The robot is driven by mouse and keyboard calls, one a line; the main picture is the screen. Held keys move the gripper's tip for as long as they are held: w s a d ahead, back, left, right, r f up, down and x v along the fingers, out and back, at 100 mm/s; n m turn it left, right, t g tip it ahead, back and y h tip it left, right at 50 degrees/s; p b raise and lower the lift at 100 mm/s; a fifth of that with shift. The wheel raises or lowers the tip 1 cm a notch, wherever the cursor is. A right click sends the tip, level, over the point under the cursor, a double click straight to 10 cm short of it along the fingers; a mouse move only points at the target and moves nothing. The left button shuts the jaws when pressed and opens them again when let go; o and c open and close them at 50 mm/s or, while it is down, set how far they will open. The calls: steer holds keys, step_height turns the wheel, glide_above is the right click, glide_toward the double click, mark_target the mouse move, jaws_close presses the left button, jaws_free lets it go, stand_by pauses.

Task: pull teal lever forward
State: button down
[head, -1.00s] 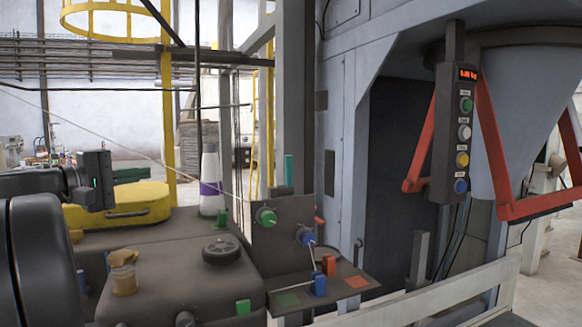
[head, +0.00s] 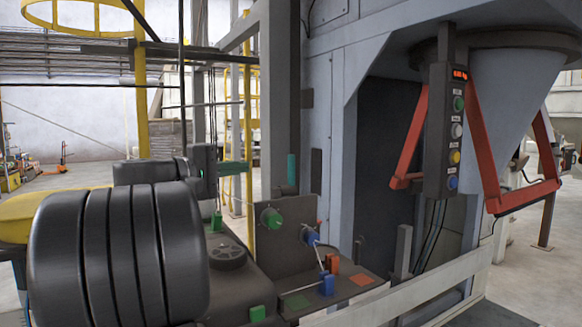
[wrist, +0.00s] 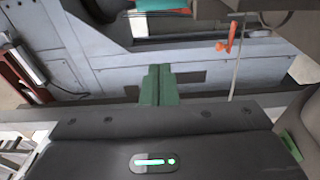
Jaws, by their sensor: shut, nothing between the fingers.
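The teal lever (head: 291,170) stands upright as a short bar above the back edge of the dark control panel (head: 262,238) in the head view. My gripper (head: 244,167) is to the left of it, its green fingers pointing right, with a gap in the picture between the fingertips and the lever. In the wrist view the green fingers (wrist: 158,72) are together and hold nothing. A teal surface (wrist: 162,5) shows at the top edge of the wrist view; I cannot tell whether it is the lever. My arm hides part of the bench in the head view.
A green knob (head: 271,218) and a blue knob (head: 310,237) are on the panel. A blue block (head: 327,284) and a red-orange block (head: 332,264) stand on the shelf below. An orange handle (wrist: 229,36) shows in the wrist view. A yellow post (head: 142,85) rises behind my arm.

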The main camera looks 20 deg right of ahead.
steer(key=s+d+p, duration=0.1)
steer(key=d, duration=0.8)
steer(key=shift+d+p, duration=0.15)
steer(key=shift+p, duration=0.2)
steer(key=shift+s, duration=0.15)
